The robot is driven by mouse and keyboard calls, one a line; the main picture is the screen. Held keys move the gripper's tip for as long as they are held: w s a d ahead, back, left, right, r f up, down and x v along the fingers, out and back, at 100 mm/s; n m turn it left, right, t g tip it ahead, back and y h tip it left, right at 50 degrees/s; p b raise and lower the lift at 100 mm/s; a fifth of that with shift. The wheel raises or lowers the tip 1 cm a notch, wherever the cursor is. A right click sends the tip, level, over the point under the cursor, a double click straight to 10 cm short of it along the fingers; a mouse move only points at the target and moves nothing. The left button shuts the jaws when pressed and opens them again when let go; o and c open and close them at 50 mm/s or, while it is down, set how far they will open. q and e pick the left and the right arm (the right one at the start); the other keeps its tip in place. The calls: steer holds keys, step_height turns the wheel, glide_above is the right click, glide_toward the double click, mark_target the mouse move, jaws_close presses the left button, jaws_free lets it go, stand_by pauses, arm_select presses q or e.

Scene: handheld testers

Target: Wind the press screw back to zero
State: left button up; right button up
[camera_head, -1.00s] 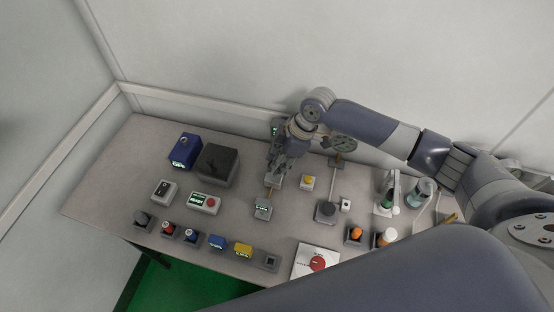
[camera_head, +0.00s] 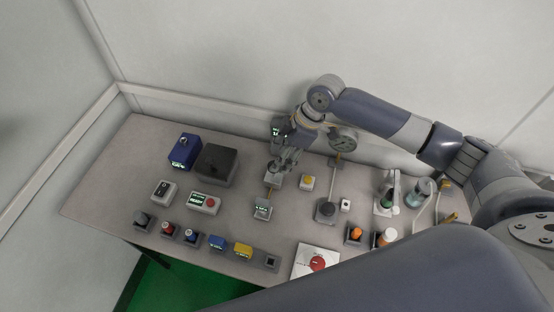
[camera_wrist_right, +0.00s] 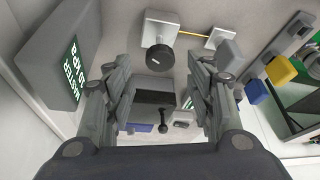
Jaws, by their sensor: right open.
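A white block with a round dark knob (camera_wrist_right: 160,57), which looks like the press screw, stands on the bench. A yellow line joins it to a small display unit, seen in the head view (camera_head: 263,209) and from its back in the right wrist view (camera_wrist_right: 219,38). In the head view the white block (camera_head: 272,181) sits just below my right gripper (camera_head: 280,164). In the right wrist view my right gripper (camera_wrist_right: 160,95) has its fingers wide apart with nothing between them. The knob appears beyond the fingertips, not gripped. The knob's reading is not legible. My left gripper is not in view.
A tall grey unit with a lit display (camera_wrist_right: 68,72) stands close beside my right gripper. A dark box (camera_head: 216,164), a yellow-button box (camera_head: 307,182) and a dial gauge (camera_head: 343,142) are nearby. Several small testers line the front edge.

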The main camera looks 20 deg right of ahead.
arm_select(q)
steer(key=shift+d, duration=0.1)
arm_select(e)
steer(key=v, duration=0.8)
steer(key=shift+r, duration=0.2)
